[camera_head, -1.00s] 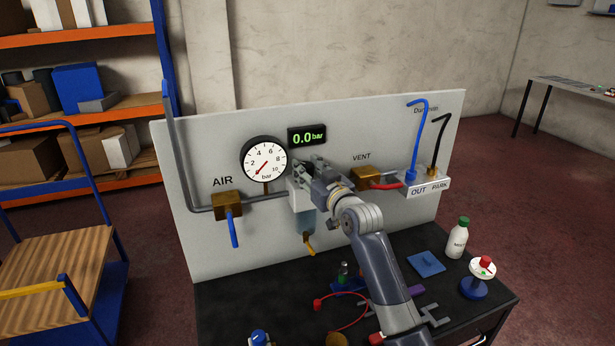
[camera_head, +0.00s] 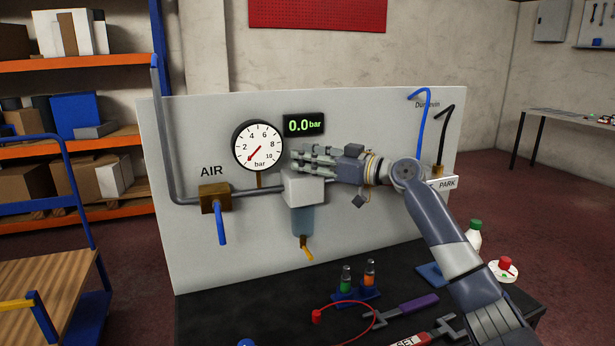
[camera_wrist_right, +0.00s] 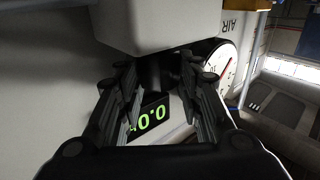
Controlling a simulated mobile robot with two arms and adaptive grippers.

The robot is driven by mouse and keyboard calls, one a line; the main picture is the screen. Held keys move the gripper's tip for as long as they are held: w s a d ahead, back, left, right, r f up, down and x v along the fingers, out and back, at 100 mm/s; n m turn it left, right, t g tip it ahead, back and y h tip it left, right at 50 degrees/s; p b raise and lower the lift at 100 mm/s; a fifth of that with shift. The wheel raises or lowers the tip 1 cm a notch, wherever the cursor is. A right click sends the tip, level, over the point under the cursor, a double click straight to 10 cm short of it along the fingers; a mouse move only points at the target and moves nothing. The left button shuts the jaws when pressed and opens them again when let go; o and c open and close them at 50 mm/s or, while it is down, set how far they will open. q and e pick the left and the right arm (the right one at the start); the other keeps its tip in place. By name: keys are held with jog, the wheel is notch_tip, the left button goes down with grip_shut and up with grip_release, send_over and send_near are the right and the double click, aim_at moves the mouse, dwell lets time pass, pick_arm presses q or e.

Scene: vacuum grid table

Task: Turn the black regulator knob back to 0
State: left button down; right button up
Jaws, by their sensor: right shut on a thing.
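The white regulator body (camera_head: 305,187) with its clear bowl sits on the pipe of the panel. My right gripper (camera_head: 300,158) comes in level from the right, just above the body. In the right wrist view its fingers (camera_wrist_right: 160,95) stand either side of the dark knob (camera_wrist_right: 156,72) and are shut on it; the knob is mostly hidden in the head view. The round gauge (camera_head: 257,146) has its red needle at the low end, lower left. The digital display (camera_head: 305,125) reads 0.0 bar. My left gripper is not in view.
The AIR valve (camera_head: 215,198) with its blue handle, pointing down, is left of the regulator. Blue and black hoses (camera_head: 420,130) rise at the right.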

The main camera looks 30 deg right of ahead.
jog(key=n+g+y, duration=0.2)
jog(key=y, duration=0.1)
jog(key=shift+w+d+b, duration=0.1)
jog(key=shift+d+b, duration=0.05)
jog(key=shift+b, duration=0.25)
jog(key=shift+n+g+y, duration=0.7)
jog(key=shift+n+y, duration=0.2)
jog(key=shift+y, duration=0.1)
jog(key=shift+w+n+g+y+p, duration=0.1)
jog(key=shift+n+g+y+p, duration=0.3)
jog(key=shift+n+g+y, duration=0.15)
jog(key=shift+d, duration=0.1)
jog(key=o, duration=0.8)
jog(key=v, duration=1.2)
jog(key=shift+c, duration=0.2)
